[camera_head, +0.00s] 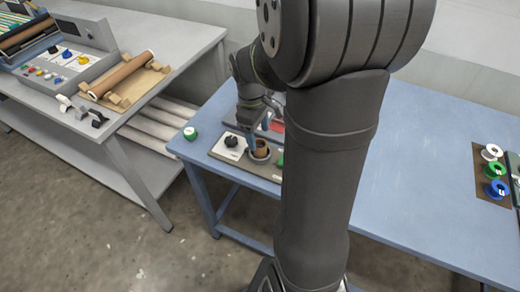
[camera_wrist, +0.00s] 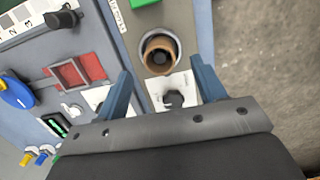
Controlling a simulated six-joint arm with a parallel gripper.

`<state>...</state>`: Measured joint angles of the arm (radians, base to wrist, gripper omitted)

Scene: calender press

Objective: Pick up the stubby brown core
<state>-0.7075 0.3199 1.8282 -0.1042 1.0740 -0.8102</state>
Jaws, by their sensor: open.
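The stubby brown core (camera_head: 262,147) stands upright in a round grey holder on a narrow panel at the left end of the blue table. In the wrist view the core (camera_wrist: 159,54) shows from above as a brown ring with a dark hollow, inside the pale rim of the holder (camera_wrist: 177,46). My gripper (camera_wrist: 160,65) is open, with its two blue fingers apart on either side of the picture below the core. Nothing is between the fingers. In the head view my gripper is close beside the core, partly hidden by my arm.
A black knob (camera_wrist: 173,99) on a white plate sits beside the core. A red-framed panel (camera_wrist: 77,72) and a blue knob (camera_wrist: 16,92) lie left in the wrist view. A green item (camera_head: 190,133) is at the table corner. A long brown roll (camera_head: 124,74) lies on the grey bench.

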